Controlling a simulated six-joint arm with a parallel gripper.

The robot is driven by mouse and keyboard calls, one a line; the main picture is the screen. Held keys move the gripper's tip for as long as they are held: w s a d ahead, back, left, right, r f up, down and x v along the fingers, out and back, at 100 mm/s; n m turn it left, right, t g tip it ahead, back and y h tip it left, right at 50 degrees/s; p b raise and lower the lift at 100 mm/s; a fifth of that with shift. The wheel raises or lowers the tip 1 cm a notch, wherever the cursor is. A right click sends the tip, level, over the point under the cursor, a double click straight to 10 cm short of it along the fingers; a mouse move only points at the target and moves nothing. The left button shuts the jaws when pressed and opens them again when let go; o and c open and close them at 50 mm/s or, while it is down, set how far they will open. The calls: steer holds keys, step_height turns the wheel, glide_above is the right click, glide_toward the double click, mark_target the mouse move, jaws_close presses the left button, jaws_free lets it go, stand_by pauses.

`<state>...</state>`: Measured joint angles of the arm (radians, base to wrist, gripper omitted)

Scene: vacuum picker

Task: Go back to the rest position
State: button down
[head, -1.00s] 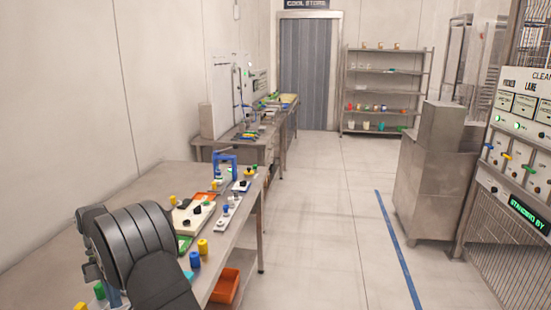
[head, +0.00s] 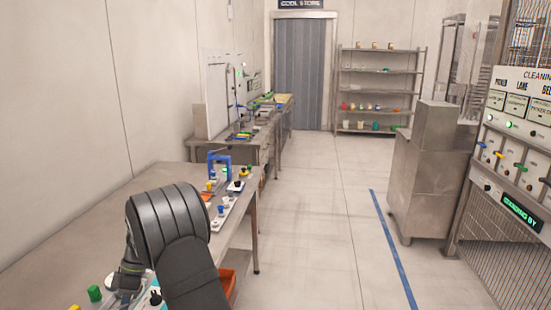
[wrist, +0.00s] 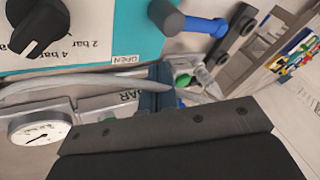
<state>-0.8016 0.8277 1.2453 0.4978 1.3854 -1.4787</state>
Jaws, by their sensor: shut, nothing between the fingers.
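My gripper shows in the wrist view as a broad dark body along the bottom, with narrow dark fingers (wrist: 159,88) reaching up from its middle. The fingers are together and hold nothing. Behind them are a pale hose (wrist: 80,86) and a teal panel (wrist: 130,38). In the head view my black arm stands over the near bench, and its lower end hides part of the bench top. The fingertips cannot be made out there.
The wrist view shows a black knob (wrist: 40,25), a gauge (wrist: 38,128) and a blue lever (wrist: 205,26). In the head view, the near bench (head: 70,235) carries a blue arch (head: 219,160) and several small parts. An orange bin (head: 228,280) sits below. The floor (head: 315,230) is clear.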

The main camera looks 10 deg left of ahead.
steer(key=m, duration=0.1)
steer(key=w+m+y, duration=0.1)
steer(key=shift+w+d+f+m, duration=0.15)
steer(key=shift+w+f+m, duration=0.05)
steer(key=shift+m, duration=0.2)
steer(key=shift+w+d+m+t+y, duration=0.15)
steer(key=shift+w+m+t+y, duration=0.15)
steer(key=shift+m, duration=0.25)
steer(key=shift+w+d+m+t+y, duration=0.1)
steer(key=shift+m+t+y, duration=0.1)
steer(key=shift+m+y, duration=0.3)
steer(key=w, duration=0.2)
steer(key=w+r, duration=0.1)
steer(key=w, duration=0.1)
steer(key=v, duration=0.5)
steer(key=shift+w+d+r, duration=0.1)
steer(key=shift+w+r, duration=0.1)
steer(key=shift+r, duration=0.15)
